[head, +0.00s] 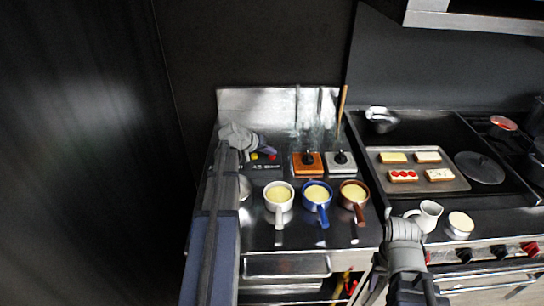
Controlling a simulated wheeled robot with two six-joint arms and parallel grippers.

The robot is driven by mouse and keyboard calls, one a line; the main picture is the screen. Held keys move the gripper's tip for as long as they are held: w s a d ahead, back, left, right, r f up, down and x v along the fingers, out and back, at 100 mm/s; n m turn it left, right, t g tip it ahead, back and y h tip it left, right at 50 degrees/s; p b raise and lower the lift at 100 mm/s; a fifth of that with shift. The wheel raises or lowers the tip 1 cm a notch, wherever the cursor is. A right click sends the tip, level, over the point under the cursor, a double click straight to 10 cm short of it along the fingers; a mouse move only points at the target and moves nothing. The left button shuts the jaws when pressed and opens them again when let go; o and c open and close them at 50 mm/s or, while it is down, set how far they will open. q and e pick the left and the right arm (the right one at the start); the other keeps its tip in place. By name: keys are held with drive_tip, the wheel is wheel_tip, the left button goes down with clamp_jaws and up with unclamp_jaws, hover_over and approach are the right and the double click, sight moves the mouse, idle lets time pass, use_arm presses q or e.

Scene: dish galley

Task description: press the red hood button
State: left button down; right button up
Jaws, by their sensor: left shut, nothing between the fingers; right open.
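A small dark control panel (264,166) lies on the steel counter at the back left, with a yellow button (254,156) and a red button (272,157) on it. My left gripper (268,150) is shut and empty, its tip just above and beside the red button in the picture. I cannot tell whether the tip touches the button. My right gripper (402,222) is open at the counter's front right, close to a white jug.
White (279,193), blue (317,193) and brown (353,192) handled pots stand mid-counter. Behind them are orange (307,171) and grey (342,169) blocks with dark knobs. At right are the white jug (430,214), a cup (460,224) and a tray of toasts (408,184).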

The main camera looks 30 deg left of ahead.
sight(270, 159)
idle(0.5)
use_arm(q)
drive_tip(key=shift+r+p, duration=0.75)
drive_tip(key=shift+p, duration=0.1)
wheel_tip(270, 159, up, 5)
drive_tip(key=p, duration=0.5)
drive_tip(key=shift+r, duration=0.1)
idle(0.5)
